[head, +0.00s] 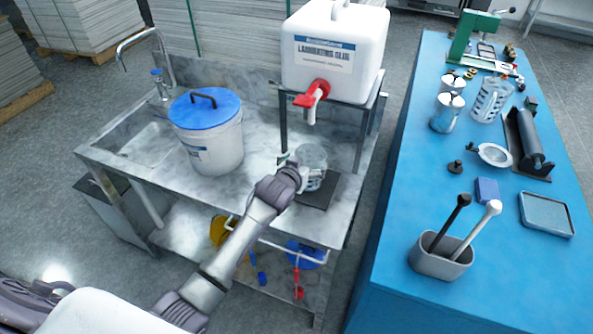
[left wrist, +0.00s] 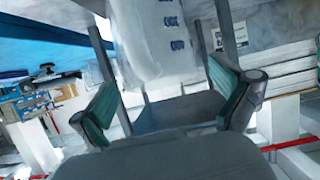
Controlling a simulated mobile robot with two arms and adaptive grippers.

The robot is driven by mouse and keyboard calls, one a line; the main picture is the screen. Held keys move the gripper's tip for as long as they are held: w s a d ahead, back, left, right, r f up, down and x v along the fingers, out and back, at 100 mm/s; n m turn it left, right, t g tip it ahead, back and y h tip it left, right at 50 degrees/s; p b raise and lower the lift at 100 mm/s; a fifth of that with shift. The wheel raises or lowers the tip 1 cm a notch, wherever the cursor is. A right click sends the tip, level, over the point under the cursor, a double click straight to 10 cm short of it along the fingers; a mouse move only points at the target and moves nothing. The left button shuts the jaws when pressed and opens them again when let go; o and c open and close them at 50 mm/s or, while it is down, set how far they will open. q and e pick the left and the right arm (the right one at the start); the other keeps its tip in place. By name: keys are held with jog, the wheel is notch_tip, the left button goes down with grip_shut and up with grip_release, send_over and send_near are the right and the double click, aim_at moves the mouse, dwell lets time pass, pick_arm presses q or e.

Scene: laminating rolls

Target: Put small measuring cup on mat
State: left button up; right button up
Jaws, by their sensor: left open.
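The small measuring cup (head: 313,156) is clear with dark markings and stands upright on the dark mat (head: 317,195), on the grey counter under the red tap. My left gripper (head: 294,171) is at the near left side of the cup and hides part of it. In the left wrist view my left gripper (left wrist: 168,105) is open, its green-padded fingers apart. A pale see-through body with dark marks, apparently the cup (left wrist: 160,45), shows beyond and between the fingers. I cannot tell whether they touch it. My right gripper is not in view.
A white glue canister (head: 333,55) stands on a metal stand (head: 371,100) above the cup. A blue-lidded bucket (head: 212,145) is to the left. The blue table (head: 400,205) at right holds a larger measuring jug (head: 491,100), a roller and a holder (head: 440,262).

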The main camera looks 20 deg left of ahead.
pick_arm(q)
jog(key=v, duration=0.9)
jog(key=shift+s+r+b, duration=0.15)
jog(key=shift+s+b, duration=0.1)
jog(key=shift+b, duration=0.2)
jog(key=shift+a, duration=0.1)
